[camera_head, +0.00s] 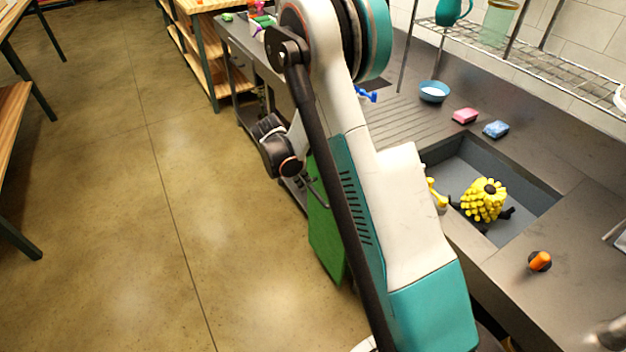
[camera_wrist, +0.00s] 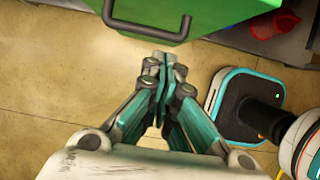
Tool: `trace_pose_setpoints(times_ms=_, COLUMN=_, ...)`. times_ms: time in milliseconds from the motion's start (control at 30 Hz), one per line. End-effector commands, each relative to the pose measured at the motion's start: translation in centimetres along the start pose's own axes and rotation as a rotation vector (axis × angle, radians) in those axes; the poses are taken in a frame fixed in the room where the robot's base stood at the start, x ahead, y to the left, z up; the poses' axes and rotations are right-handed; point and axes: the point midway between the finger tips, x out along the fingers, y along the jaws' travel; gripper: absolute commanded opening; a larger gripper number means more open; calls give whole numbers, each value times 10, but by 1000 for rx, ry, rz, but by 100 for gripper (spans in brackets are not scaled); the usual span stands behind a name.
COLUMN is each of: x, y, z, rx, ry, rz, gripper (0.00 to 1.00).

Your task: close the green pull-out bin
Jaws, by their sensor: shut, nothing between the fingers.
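The green pull-out bin (camera_head: 322,225) hangs out under the front of the counter in the head view, partly hidden behind my arm. In the wrist view its green front (camera_wrist: 205,15) fills the top, with a dark bar handle (camera_wrist: 147,33) on it. My gripper (camera_wrist: 160,62) is shut and empty, its fingertips just below the handle in the picture. I cannot tell whether the fingertips touch the bin. In the head view the fingers are not clearly visible behind my arm.
The counter holds a sink (camera_head: 520,190) with a yellow flower-like thing (camera_head: 484,200), a blue bowl (camera_head: 434,91), a pink sponge (camera_head: 465,116) and a blue sponge (camera_head: 496,130). A red object (camera_wrist: 275,24) lies beside the bin. The floor (camera_head: 130,200) at left is clear.

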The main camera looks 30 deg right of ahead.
Motion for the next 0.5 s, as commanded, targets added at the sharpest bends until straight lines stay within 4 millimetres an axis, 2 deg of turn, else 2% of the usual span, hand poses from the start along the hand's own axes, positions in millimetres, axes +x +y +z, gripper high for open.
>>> trace_pose_setpoints(times_ms=500, x=99, y=1, z=-1, rx=2, ry=1, rz=-1, gripper=0)
